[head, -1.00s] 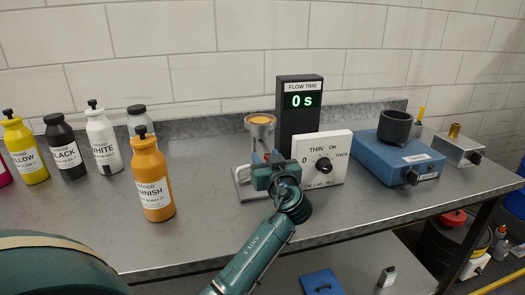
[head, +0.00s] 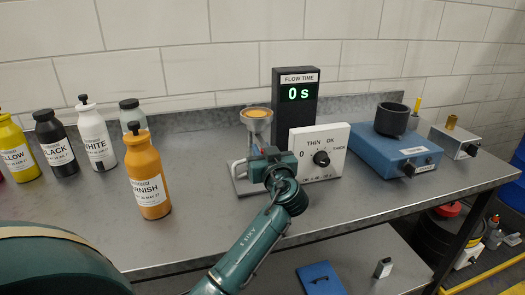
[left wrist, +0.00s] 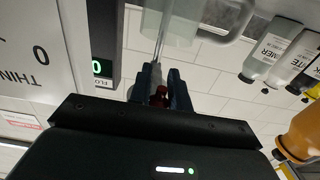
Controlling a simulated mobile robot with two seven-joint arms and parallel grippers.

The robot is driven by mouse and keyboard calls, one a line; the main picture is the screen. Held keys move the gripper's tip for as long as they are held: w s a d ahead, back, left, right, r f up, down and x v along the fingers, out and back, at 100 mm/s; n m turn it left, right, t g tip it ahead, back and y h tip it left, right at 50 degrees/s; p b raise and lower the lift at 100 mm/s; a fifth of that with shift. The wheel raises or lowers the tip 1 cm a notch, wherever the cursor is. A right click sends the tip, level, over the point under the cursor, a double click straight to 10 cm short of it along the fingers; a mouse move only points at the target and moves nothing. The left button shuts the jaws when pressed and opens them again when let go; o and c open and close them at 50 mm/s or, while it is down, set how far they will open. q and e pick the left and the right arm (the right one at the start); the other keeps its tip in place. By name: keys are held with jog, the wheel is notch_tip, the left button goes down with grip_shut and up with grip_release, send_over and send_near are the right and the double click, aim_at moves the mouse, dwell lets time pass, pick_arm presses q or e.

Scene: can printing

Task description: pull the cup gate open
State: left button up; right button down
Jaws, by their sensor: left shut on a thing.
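The flow cup (head: 256,113), with an orange-yellow fill at its top, stands on a metal stand (head: 240,178) on the bench. My left gripper (head: 268,160) is just below and in front of the cup and hides the gate in the head view. In the left wrist view, my left gripper (left wrist: 160,80) is shut around a small red knob (left wrist: 160,94) below the cup, which appears upside down there. The knob seems to be the gate's handle. How far the gate is open cannot be seen. My right gripper is not in view.
A black timer (head: 296,108) reads 0 s behind a white dial panel (head: 319,150), close right of my gripper. An orange varnish bottle (head: 147,178) stands to the left. A blue device with a black cup (head: 391,118) stands to the right. The front bench is clear.

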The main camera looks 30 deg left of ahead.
pick_arm(q)
grip_shut()
jog(key=shift+b+v, duration=0.7)
jog(key=shift+v, duration=0.75)
jog(key=o, duration=0.7)
grip_release()
jog(key=shift+c, duration=0.2)
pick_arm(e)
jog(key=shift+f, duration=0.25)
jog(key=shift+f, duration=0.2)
